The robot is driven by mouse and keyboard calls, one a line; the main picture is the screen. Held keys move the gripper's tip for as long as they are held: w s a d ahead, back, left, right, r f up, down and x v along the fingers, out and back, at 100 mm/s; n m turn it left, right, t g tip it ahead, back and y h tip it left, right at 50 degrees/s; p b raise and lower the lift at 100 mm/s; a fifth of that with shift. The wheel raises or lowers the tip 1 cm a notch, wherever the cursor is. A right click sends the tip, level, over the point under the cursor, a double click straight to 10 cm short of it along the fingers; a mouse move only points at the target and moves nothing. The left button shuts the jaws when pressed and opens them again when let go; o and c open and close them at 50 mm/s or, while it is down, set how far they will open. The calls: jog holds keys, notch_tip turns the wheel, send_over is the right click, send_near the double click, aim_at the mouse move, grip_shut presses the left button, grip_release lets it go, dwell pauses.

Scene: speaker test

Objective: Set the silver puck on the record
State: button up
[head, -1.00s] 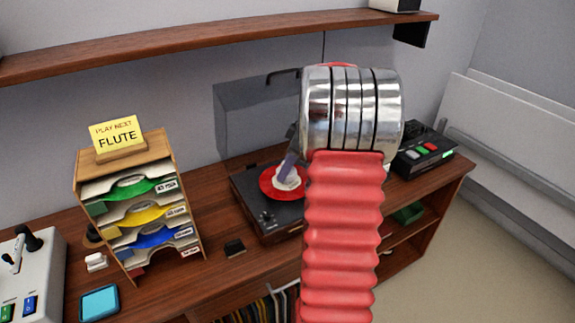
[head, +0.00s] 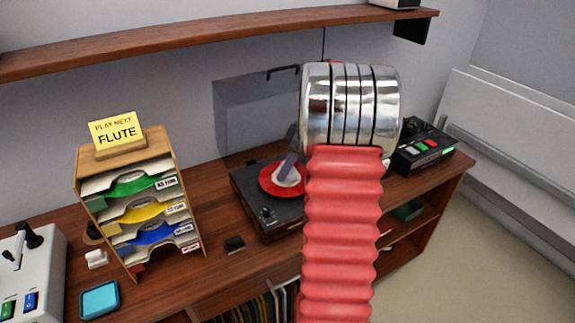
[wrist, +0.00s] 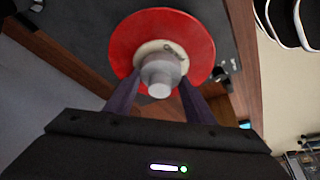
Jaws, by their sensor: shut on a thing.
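The red record (head: 268,181) with a pale label lies on the dark turntable (head: 270,219); the record also shows in the wrist view (wrist: 198,42). The silver puck (wrist: 160,72) is between the two purple fingers of my gripper (wrist: 158,88), which is shut on it. The puck appears over the pale label at the record's middle. I cannot tell whether it touches the record. In the head view my red arm and silver wrist hide the turntable's right side and most of my gripper, and one finger shows over the label.
A wooden rack of colored records (head: 140,215) with a FLUTE sign (head: 117,130) stands left. The turntable's lid (head: 245,110) is raised behind it. A shelf (head: 200,40) runs above. A small black block (head: 234,245) lies in front.

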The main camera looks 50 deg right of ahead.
jog(key=shift+f, duration=0.2)
dwell(0.3)
jog(key=o, duration=1.7)
jog(key=shift+r, duration=0.1)
jog(key=shift+r, duration=2.35)
